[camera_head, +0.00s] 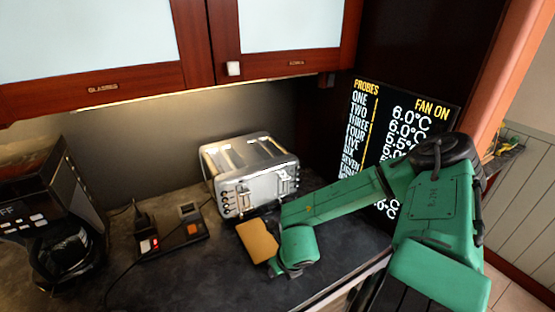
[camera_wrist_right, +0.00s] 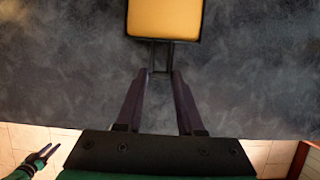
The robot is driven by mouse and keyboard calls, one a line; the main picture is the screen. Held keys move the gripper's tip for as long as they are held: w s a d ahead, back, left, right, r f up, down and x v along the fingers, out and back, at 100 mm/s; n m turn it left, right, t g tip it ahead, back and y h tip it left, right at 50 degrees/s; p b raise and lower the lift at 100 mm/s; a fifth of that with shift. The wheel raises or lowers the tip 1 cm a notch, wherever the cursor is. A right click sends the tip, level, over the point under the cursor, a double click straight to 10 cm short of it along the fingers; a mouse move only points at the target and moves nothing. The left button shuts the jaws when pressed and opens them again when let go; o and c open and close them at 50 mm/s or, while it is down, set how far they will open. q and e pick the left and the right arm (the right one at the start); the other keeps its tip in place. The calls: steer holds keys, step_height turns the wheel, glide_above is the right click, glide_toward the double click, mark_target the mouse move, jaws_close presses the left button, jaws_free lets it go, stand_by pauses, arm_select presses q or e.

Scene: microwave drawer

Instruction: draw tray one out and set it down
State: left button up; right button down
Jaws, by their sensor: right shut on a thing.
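The tray (camera_wrist_right: 165,18) is a small tan-orange slab with a dark rim and a thin dark handle. In the head view the tray (camera_head: 257,241) is out over the dark counter, in front of the toaster. My right gripper (camera_wrist_right: 160,76) is shut on its handle; in the head view the right gripper (camera_head: 273,263) is at the tray's near end. I cannot tell whether the tray touches the counter. My left gripper (camera_wrist_right: 46,152) shows small at the lower left of the right wrist view, its fingers apart and empty. It is outside the head view.
A silver toaster (camera_head: 250,175) stands behind the tray. A dark device with red and orange buttons (camera_head: 170,236) and a black coffee maker (camera_head: 60,220) stand to the left. A black display (camera_head: 395,135) stands behind my right arm. Counter (camera_head: 215,280) in front of the tray is bare.

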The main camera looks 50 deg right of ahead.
steer(key=shift+f+b, duration=0.6)
steer(key=shift+b, duration=0.1)
steer(key=shift+r, duration=0.1)
